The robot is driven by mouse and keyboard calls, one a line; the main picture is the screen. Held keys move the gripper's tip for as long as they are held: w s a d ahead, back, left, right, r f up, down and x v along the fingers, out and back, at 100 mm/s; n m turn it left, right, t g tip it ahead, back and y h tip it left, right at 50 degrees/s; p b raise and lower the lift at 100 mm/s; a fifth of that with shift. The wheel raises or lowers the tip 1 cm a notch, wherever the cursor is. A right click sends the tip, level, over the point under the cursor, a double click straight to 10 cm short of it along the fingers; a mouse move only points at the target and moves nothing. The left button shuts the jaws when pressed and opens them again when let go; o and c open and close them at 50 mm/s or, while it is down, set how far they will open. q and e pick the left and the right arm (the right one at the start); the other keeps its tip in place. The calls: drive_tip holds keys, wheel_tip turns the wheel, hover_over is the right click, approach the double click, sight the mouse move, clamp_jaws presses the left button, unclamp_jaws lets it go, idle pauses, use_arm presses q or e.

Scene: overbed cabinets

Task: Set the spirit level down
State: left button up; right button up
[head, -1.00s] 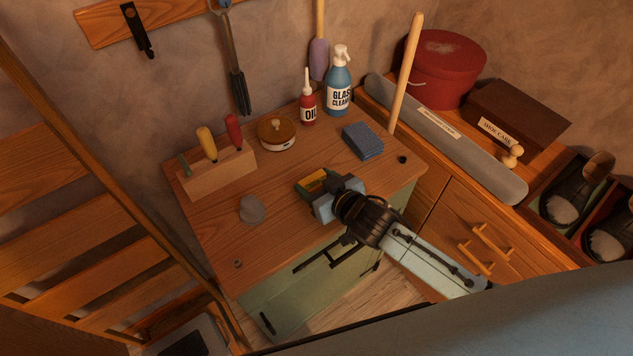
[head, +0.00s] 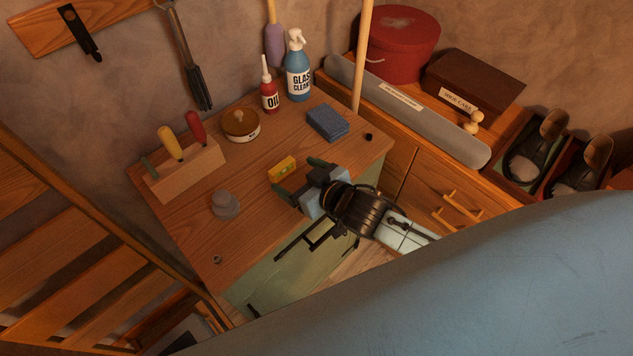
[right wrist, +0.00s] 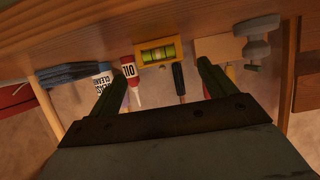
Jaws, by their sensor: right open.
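The yellow spirit level (head: 282,168) rests on the wooden bench top (head: 225,240), near its middle. The right wrist view shows its green vial (right wrist: 158,54), with the picture turned upside down. My right gripper (head: 299,179) is open and empty, its two fingers spread wide. It is just off the level, on the side towards the bench's front right edge. In the right wrist view the level lies ahead of the gap between the fingers (right wrist: 160,84), apart from both. My left gripper is not in view.
A grey knob-like object (head: 226,204) stands to the level's left. Bench top around the level is clear.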

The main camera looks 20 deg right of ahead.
drive_tip(key=v, duration=0.7)
drive_tip(key=shift+s, duration=0.15)
drive_tip(key=shift+d, duration=0.1)
